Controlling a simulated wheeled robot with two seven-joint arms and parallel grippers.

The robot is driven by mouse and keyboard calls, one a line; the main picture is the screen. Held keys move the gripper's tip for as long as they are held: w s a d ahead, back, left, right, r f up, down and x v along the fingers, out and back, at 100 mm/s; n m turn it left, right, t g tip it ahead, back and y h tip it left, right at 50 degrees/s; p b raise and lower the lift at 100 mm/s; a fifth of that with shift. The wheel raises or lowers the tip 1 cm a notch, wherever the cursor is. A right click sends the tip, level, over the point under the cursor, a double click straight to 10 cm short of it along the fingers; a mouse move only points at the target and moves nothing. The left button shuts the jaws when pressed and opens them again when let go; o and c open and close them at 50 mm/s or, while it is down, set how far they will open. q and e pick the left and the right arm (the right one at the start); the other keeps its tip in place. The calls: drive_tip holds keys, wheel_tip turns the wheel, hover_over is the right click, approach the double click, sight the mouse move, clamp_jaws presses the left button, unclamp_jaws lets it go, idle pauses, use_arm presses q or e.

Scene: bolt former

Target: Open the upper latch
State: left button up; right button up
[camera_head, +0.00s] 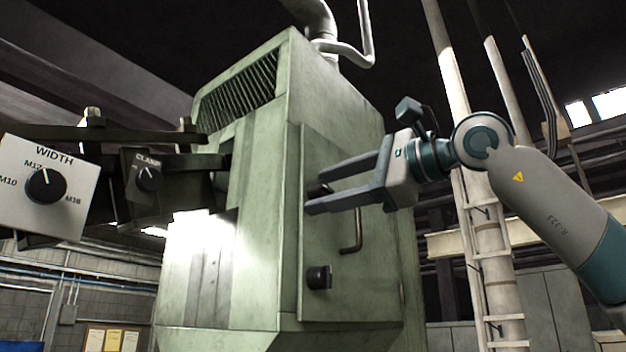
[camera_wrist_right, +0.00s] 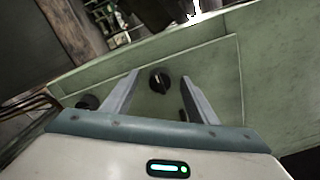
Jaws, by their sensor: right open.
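The upper latch (camera_head: 317,189) is a dark knob near the front edge of the green machine's side door (camera_head: 335,285). It is partly hidden behind my right gripper in the head view. My right gripper (camera_head: 313,190) is open, with its fingertips above and below the latch in that view. In the right wrist view a dark round knob (camera_wrist_right: 159,80), apparently the upper latch, shows between and beyond the open fingers (camera_wrist_right: 165,92). I cannot tell whether the fingers touch it. The lower latch (camera_head: 319,277) is a similar dark knob further down the door. My left gripper is not in view.
A bent door handle (camera_head: 352,232) stands out below my right gripper. A WIDTH dial panel (camera_head: 47,186) and a CLAMP dial (camera_head: 148,179) are on dark arms at the left. A ladder (camera_head: 488,255) stands behind at the right.

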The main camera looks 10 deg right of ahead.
drive_tip(key=n+p, duration=0.2)
drive_tip(key=n, duration=0.2)
drive_tip(key=shift+r, duration=0.1)
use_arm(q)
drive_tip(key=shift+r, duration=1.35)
use_arm(e)
drive_tip(key=shift+n, duration=0.9)
drive_tip(key=shift+c, duration=0.3)
clamp_jaws()
drive_tip(key=shift+f+m+b, duration=0.15)
drive_tip(key=shift+m+b, duration=0.5)
drive_tip(key=shift+m, duration=0.15)
drive_tip(key=shift+f+m+b, duration=0.15)
drive_tip(key=shift+m+b, duration=0.5)
drive_tip(key=shift+m, duration=0.15)
drive_tip(key=shift+m+b, duration=0.4)
drive_tip(key=shift+m, duration=0.5)
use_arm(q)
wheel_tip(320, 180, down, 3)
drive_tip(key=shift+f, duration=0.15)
use_arm(e)
drive_tip(key=shift+r+m, duration=0.15)
drive_tip(key=shift+m, duration=0.15)
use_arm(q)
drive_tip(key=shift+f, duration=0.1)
